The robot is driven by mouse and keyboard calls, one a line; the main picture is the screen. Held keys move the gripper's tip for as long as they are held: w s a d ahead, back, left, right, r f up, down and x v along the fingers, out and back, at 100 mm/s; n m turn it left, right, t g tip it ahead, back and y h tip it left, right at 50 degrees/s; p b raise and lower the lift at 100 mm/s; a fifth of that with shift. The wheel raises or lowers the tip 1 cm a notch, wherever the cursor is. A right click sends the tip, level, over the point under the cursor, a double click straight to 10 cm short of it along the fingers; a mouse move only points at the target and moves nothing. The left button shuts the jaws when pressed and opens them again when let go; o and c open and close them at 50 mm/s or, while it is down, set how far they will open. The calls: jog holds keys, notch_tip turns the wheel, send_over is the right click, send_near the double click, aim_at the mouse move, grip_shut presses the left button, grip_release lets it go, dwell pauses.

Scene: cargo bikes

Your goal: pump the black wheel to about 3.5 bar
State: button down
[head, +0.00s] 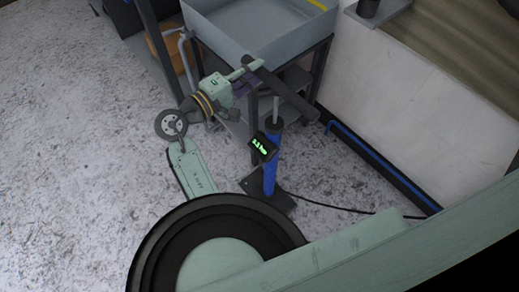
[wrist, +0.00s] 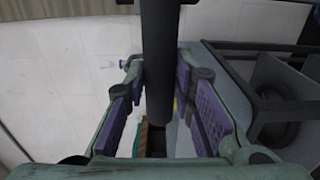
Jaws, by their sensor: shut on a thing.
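A blue floor pump (head: 270,172) stands upright on a dark foot plate (head: 255,190). Its black bar handle (head: 296,101) is raised above the body, with a short length of pale rod (head: 276,110) showing. A small display (head: 263,147) on the pump shows green digits ending in "bar"; the number is too small to read surely. My gripper (head: 246,82) is shut on the handle left of the rod. In the wrist view the dark handle (wrist: 158,70) runs between the purple finger pads. The black wheel is not clearly visible.
A grey tray bench (head: 245,40) on dark legs stands behind the pump. A black hose (head: 335,204) runs right from the pump along the floor and passes behind my arm. A pale wall with a blue pipe (head: 375,160) bounds the right. The speckled floor at left is clear.

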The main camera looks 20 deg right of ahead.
notch_tip(320, 180, down, 11)
jog(key=b, duration=0.6)
jog(key=shift+r, duration=0.2)
jog(key=c, duration=1.8)
grip_release()
jog(key=o, duration=0.8)
jog(key=shift+r, duration=0.25)
jog(key=shift+a, duration=0.15)
jog(key=p+v, duration=0.2)
jog(key=v, duration=0.6)
jog(key=shift+s+a, duration=0.2)
jog(key=shift+a, duration=0.15)
jog(key=shift+r, duration=0.1)
